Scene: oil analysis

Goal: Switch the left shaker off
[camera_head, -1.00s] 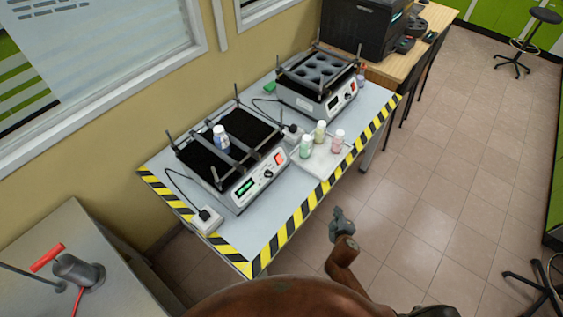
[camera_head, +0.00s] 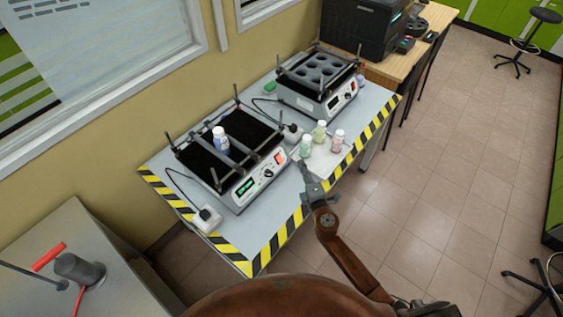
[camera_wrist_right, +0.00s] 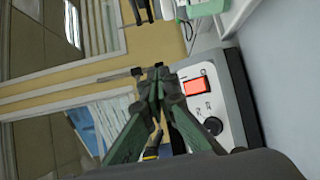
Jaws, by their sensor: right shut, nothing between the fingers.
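The left shaker (camera_head: 212,172) stands on the table with a black platform, clamp bars and a white-capped bottle (camera_head: 220,137) on top. Its front panel has a lit green display (camera_head: 245,187), a knob (camera_head: 268,174) and a red switch (camera_head: 279,157). My right gripper (camera_head: 303,166) is over the table, just right of the red switch in the head view, apart from it. In the right wrist view its fingers (camera_wrist_right: 160,76) are shut and empty; the red switch (camera_wrist_right: 196,87) and knob (camera_wrist_right: 213,126) show beside them. My left gripper is not in view.
A second shaker (camera_head: 318,82) stands behind to the right. A white tray (camera_head: 322,168) with several capped bottles lies close to my right gripper. A power socket block (camera_head: 206,221) with a cable sits at the table's left corner. Striped tape marks the table edge.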

